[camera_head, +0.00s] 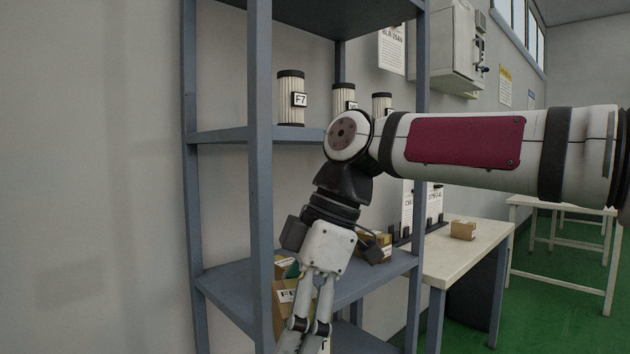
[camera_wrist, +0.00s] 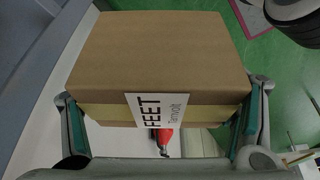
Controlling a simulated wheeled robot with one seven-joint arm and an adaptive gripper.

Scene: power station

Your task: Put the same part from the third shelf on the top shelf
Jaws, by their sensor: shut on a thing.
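My gripper (camera_head: 307,328) hangs low at the front of the blue-grey shelf unit. In the wrist view, my gripper (camera_wrist: 160,95) is shut on a brown cardboard box (camera_wrist: 160,50), with one finger on each side. The box has a yellowish band and a white label reading "FEET Tamvolt". In the head view, a brown box (camera_head: 284,309) with a partly covered "FE" label shows behind the fingers and appears to be the held one. The shelf with filters (camera_head: 225,135) is above my gripper. A higher shelf board (camera_head: 345,12) is at the picture's top; its upper side is not visible.
White ribbed filters, one marked F7 (camera_head: 291,98), stand on the filter shelf. Other boxes (camera_head: 378,247) lie on the lower shelf (camera_head: 232,290), partly hidden by my wrist. A shelf post (camera_head: 260,180) stands close left of my arm. A table (camera_head: 475,245) with a small box is at right.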

